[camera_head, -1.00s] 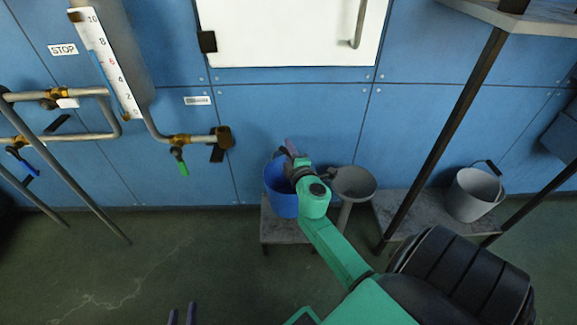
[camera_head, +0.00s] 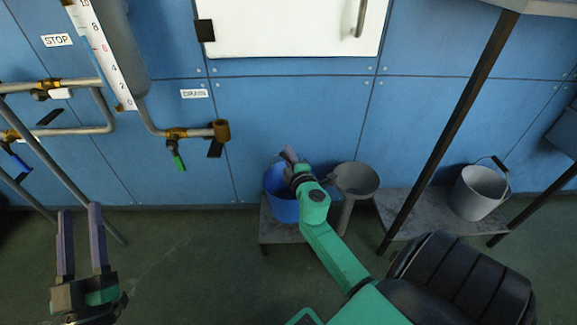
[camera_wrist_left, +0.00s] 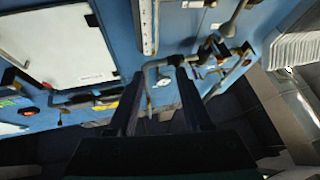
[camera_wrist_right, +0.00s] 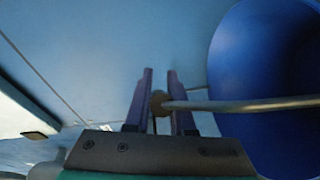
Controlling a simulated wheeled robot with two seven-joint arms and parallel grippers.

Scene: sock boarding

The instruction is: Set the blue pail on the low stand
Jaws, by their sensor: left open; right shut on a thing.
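The blue pail (camera_head: 284,207) is at the low stand (camera_head: 281,233) by the wall, upright in the head view; whether its base rests on the stand top is hard to tell. My right gripper (camera_head: 288,156) is at the pail's rim. In the right wrist view its fingers (camera_wrist_right: 158,100) are shut on the pail's thin handle (camera_wrist_right: 240,105), with the blue pail (camera_wrist_right: 265,70) at the right. My left gripper (camera_head: 82,225) is open and empty at the lower left, well away from the pail; its fingers (camera_wrist_left: 157,95) also show in the left wrist view.
A grey funnel (camera_head: 355,180) on a pipe stands just right of the pail. A grey bucket (camera_head: 479,192) sits on another low platform (camera_head: 420,213). A drain pipe with a green-handled valve (camera_head: 178,158) is on the wall at left. The floor (camera_head: 190,270) between the arms is clear.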

